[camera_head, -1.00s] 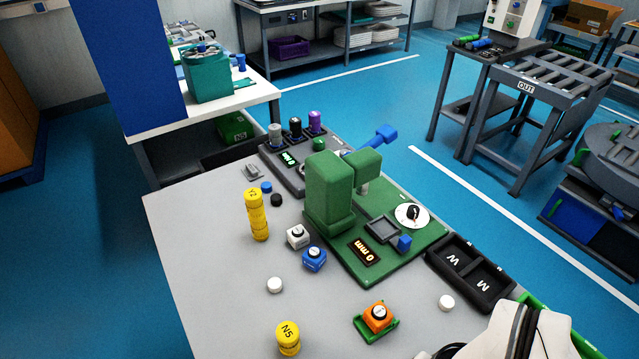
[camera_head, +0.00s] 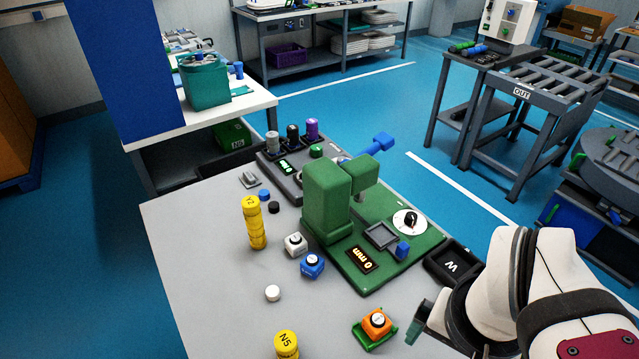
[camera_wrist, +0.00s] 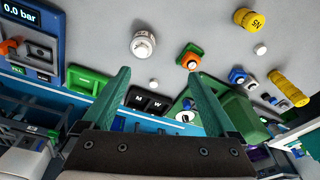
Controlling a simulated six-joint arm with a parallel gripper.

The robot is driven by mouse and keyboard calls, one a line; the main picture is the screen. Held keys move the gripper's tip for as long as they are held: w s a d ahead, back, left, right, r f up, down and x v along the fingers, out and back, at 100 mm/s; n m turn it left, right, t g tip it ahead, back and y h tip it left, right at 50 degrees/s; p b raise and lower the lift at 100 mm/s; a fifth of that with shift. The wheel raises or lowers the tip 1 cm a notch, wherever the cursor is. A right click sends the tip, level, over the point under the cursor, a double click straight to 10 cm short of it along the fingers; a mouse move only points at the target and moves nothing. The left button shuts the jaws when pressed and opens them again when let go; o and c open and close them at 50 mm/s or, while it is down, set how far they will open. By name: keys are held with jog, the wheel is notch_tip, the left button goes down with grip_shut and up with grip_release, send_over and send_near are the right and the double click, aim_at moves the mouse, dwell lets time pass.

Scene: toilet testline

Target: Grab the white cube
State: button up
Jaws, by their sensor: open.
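The white cube (camera_head: 295,244) sits on the grey table with a dark round mark on its top. It stands left of the green press, just behind a blue cube (camera_head: 312,265). In the wrist view the white cube is small and far off, near the blue cube (camera_wrist: 237,76). My gripper (camera_wrist: 159,74) shows two teal fingers spread wide with nothing between them. In the head view only a teal fingertip shows at the lower right, beside the orange cube and well apart from the white cube.
A yellow stack (camera_head: 255,222) stands close left of the white cube. The green press (camera_head: 328,200) rises to its right. An orange cube (camera_head: 377,324) sits on a green holder. A white disc (camera_head: 273,293) lies in front. The table's left part is clear.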

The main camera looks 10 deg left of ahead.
aim_at(296, 239)
jog(key=w+a+r+n+t, duration=0.15)
jog(key=w+n+t, duration=0.4)
jog(key=w, duration=1.45)
jog(key=w+a+n+t+y, duration=0.5)
jog(key=w+a, duration=0.4)
jog(key=a, duration=0.6)
jog(key=a+f+n+g+y, duration=0.3)
jog(key=a+f+y, duration=0.2)
jog(key=a, duration=0.2)
jog(key=f, duration=1.8)
jog(key=shift+s+d+f, duration=0.3)
jog(key=shift+s+f, duration=0.05)
jog(key=shift+f, duration=0.05)
jog(key=x, duration=0.7)
jog(key=shift+w+a+r, duration=0.1)
jog(key=shift+w+a, duration=0.05)
jog(key=shift+a, duration=0.25)
grip_shut()
